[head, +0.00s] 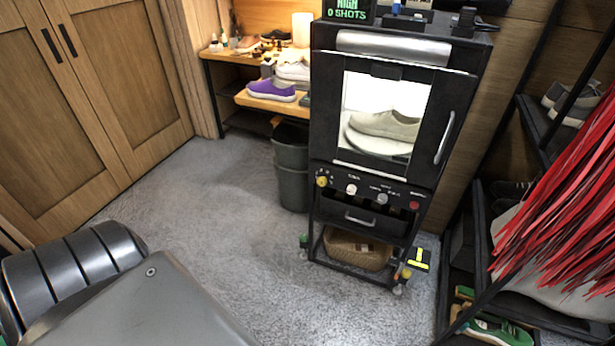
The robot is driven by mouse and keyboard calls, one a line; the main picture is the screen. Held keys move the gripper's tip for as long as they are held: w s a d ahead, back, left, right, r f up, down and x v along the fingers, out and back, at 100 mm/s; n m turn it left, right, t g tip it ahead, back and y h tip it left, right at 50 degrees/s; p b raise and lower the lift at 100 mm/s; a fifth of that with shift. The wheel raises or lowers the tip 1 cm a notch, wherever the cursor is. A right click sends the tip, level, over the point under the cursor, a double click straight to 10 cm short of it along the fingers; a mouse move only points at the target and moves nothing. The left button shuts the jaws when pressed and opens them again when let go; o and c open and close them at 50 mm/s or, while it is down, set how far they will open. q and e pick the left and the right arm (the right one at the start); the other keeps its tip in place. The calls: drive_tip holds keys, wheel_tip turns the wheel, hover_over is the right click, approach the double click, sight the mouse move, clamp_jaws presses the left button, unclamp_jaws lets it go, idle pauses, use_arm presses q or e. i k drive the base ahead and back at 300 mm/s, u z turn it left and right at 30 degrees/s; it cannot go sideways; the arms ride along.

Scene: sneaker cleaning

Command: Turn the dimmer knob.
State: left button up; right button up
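A black cabinet (326,120) with a lit glass window stands at the centre right, and a pale sneaker (385,125) shows inside on a round plate. A row of controls runs along the panel below the door: a yellow knob (322,181), a white knob (351,189), a grey knob (382,199) and a red one (414,206). Their labels are too small to read, so I cannot tell which is the dimmer knob. Neither of my grippers is in view; only grey parts of my own body show at the lower left.
Grey carpet (215,215) lies open in front of the cabinet. A dark bin (291,185) stands at its left, beside a wooden bench with a purple shoe (271,91). Red strips (565,200) hang before a shoe rack at the right. Wooden doors (90,90) close the left side.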

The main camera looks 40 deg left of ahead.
sight(322, 182)
drive_tip(key=u, duration=1.1)
drive_tip(key=i, duration=0.35)
drive_tip(key=z, duration=1.25)
